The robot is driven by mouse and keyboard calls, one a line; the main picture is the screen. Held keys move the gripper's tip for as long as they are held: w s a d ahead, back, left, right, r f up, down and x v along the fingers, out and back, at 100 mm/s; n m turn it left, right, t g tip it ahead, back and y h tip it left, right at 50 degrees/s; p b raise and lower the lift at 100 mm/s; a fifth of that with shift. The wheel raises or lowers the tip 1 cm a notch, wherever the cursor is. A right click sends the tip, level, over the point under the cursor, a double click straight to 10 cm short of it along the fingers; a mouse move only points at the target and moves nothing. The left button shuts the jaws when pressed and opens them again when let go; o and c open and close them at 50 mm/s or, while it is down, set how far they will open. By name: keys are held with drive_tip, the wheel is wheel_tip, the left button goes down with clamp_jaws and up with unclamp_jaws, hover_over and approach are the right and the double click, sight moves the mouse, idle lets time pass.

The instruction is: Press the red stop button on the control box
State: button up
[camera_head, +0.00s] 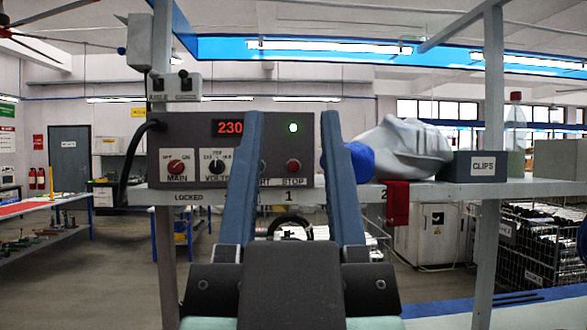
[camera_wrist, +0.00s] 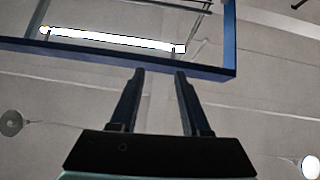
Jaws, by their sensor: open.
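The grey control box (camera_head: 219,134) stands on a shelf in the head view, with a red 230 display, a lit green-white lamp and knobs labelled MAIN and VOLT. The red stop button (camera_head: 293,166) shows on its lower right, above the STOP label, between my fingers in the picture. Another button left of it is mostly hidden behind my left finger. My gripper (camera_head: 291,118) is open and empty, its two fingers pointing up in front of the box. In the wrist view my gripper (camera_wrist: 159,72) is open against the ceiling; the box is not visible there.
The shelf (camera_head: 340,195) carries a blue and a pale crumpled item (camera_head: 408,150), a CLIPS bin (camera_head: 478,165) and a bottle (camera_head: 515,125) to the right. A red cloth-like piece (camera_head: 396,203) hangs at its edge. Grey posts (camera_head: 490,240) stand at both sides.

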clamp_jaws()
idle(1.5)
